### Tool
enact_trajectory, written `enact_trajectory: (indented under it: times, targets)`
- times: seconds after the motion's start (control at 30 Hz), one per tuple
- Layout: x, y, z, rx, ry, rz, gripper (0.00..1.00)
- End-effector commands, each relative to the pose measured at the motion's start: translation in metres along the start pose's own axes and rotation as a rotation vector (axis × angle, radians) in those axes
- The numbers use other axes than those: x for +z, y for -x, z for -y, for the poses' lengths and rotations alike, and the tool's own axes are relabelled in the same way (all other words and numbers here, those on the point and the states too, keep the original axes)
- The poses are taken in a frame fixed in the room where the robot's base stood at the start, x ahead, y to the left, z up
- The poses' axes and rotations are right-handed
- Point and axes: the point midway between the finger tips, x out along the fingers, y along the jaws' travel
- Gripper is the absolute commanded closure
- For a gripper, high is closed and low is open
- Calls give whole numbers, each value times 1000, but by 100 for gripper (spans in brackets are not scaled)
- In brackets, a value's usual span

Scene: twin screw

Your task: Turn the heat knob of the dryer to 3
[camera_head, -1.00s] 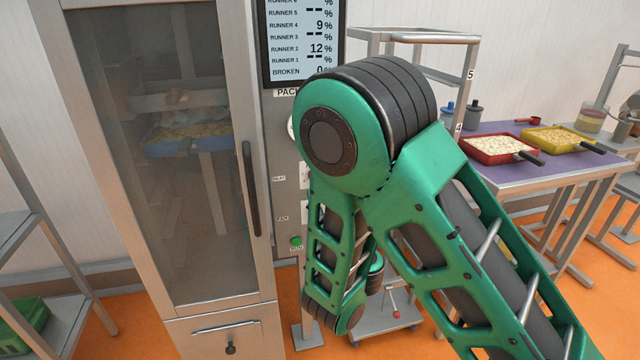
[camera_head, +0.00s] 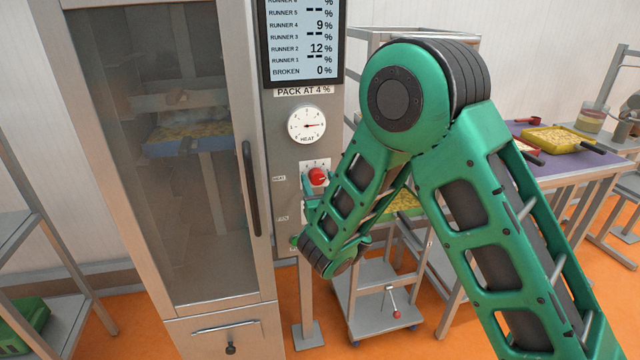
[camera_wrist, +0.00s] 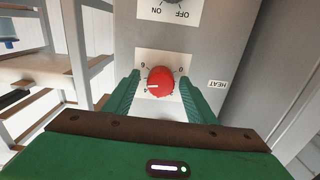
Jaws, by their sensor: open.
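The red heat knob (camera_head: 317,177) sits on a white plate on the dryer's grey control panel (camera_head: 283,150), below the round HEAT gauge (camera_head: 307,125). In the wrist view the knob (camera_wrist: 160,82) lies between the two green fingers of my gripper (camera_wrist: 160,98). My gripper is open, with a finger on each side of the knob; I cannot tell whether either touches it. The knob's white mark points left in this upside-down view. The scale digits are too small to read surely, and the fingers cover part of the plate.
The dryer's glass door (camera_head: 170,130) with its dark upright handle (camera_head: 250,190) is left of the panel. A display (camera_head: 302,40) hangs above. A wheeled trolley (camera_head: 375,315) stands behind my arm. A table with a yellow tray (camera_head: 558,140) is at right.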

Motion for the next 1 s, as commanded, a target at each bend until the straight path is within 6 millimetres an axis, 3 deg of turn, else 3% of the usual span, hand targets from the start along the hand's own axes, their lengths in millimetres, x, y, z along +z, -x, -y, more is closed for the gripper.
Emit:
enact_trajectory:
  times: [0.33,0.5,1.0]
  targets:
    - [0,-2,0,-1,1,0,51]
    - [0,-2,0,0,1,0,90]
    - [0,-2,-3,4,108,1,90]
